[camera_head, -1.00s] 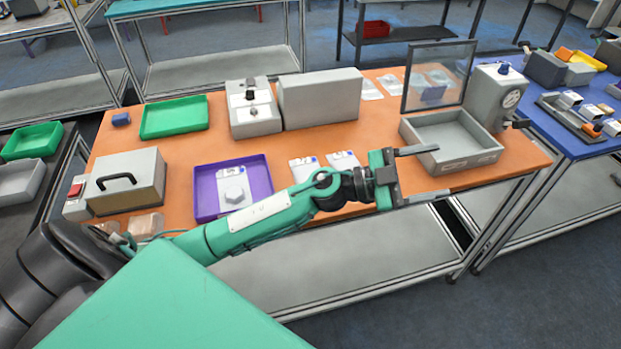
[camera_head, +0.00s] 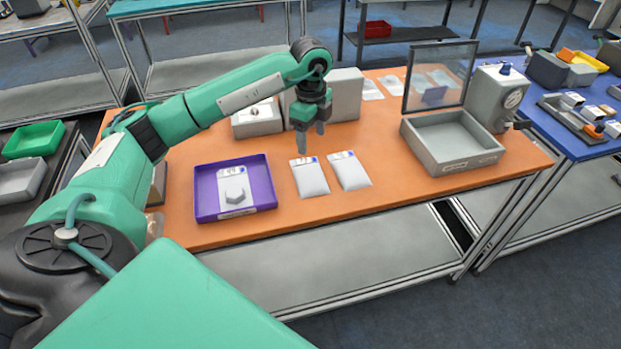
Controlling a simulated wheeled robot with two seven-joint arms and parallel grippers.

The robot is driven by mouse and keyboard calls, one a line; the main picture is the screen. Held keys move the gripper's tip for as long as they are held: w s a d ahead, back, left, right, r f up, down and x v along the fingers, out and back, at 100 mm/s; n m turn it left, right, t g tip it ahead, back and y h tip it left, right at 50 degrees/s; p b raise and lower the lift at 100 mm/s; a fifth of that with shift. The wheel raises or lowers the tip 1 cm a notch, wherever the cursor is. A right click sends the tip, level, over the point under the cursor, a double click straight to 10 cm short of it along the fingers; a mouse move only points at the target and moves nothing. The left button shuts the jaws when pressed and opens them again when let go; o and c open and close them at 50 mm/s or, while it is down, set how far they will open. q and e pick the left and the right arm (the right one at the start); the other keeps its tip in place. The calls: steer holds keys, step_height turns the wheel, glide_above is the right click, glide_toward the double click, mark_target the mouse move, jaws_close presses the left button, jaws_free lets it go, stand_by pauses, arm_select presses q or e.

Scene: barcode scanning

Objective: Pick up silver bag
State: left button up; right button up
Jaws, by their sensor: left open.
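Two silver-white bags with printed labels lie side by side on the orange table, a left one (camera_head: 311,179) and a right one (camera_head: 350,172). Another labelled packet with a grey hexagonal part (camera_head: 234,190) lies in the purple tray (camera_head: 262,202). My left gripper (camera_head: 312,142) points down, open and empty, just behind and above the far edge of the left bag. It appears apart from both bags. My right gripper is out of view.
A grey open box (camera_head: 413,141) stands at the right, with a clear panel (camera_head: 438,78) and a gauge device (camera_head: 493,98) behind it. Grey boxes (camera_head: 346,98) stand behind my gripper. The table between the bags and the grey box is clear.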

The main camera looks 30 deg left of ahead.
arm_select(q)
steer(key=p, duration=0.2)
glide_above(312, 179)
steer(key=f, duration=0.8)
steer(key=shift+w+a+f, duration=0.15)
steer(key=shift+a, duration=0.2)
steer(key=f+p, duration=0.1)
steer(key=f, duration=0.2)
steer(key=f+p, duration=0.1)
steer(key=shift+s+d+f+p, duration=0.2)
steer(key=shift+d+f+p, duration=0.1)
steer(key=shift+f, duration=0.4)
steer(key=shift+c, duration=0.5)
steer(key=c, duration=1)
